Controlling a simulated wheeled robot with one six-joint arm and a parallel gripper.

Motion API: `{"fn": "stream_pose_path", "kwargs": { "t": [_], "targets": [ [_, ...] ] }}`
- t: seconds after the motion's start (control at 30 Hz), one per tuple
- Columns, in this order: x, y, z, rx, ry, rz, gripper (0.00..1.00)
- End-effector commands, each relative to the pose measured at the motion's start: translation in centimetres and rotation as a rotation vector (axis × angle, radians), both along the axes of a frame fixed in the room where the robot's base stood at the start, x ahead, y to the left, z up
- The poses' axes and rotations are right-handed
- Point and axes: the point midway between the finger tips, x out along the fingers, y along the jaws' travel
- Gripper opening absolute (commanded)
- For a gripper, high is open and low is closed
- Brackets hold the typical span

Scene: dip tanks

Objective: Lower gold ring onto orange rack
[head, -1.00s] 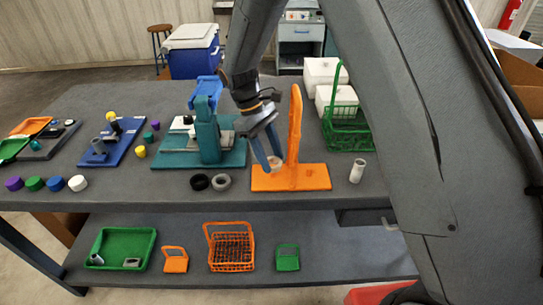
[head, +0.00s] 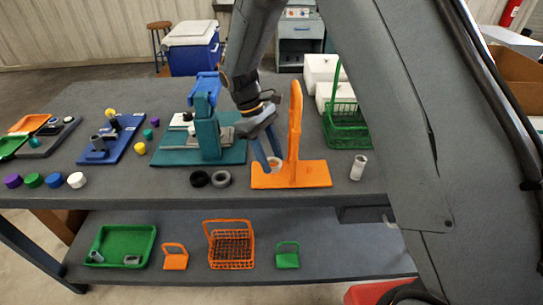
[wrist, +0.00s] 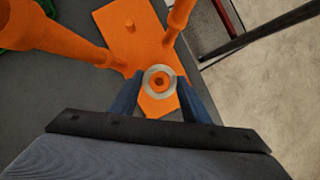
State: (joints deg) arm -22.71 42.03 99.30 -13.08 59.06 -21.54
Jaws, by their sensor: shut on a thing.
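My gripper (head: 269,163) is shut on a pale ring, which looks silvery to beige rather than clearly gold. The ring (wrist: 147,79) lies between the two blue fingertips in the wrist view. Orange and a darker round spot, perhaps a peg top, show through its hole. The orange rack (head: 312,174) has a flat base and a tall upright handle on the table. My gripper is just left of the handle, with the ring low over the left part of the base. I cannot tell whether the ring touches the rack.
A clear-looking pale cylinder (head: 358,167) stands right of the rack. Black and grey rings (head: 221,179) lie to its left. A teal press (head: 207,135) stands behind left, and a green basket (head: 346,125) behind right. The table front between these is clear.

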Motion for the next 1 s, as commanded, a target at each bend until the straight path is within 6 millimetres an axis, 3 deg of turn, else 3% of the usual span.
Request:
{"fn": "stream_pose_path", "kwargs": {
  "t": [1.0],
  "targets": [
    [0.0, 0.0, -1.7, -0.001, 0.001, 0.000, 0.14]
  ]
}}
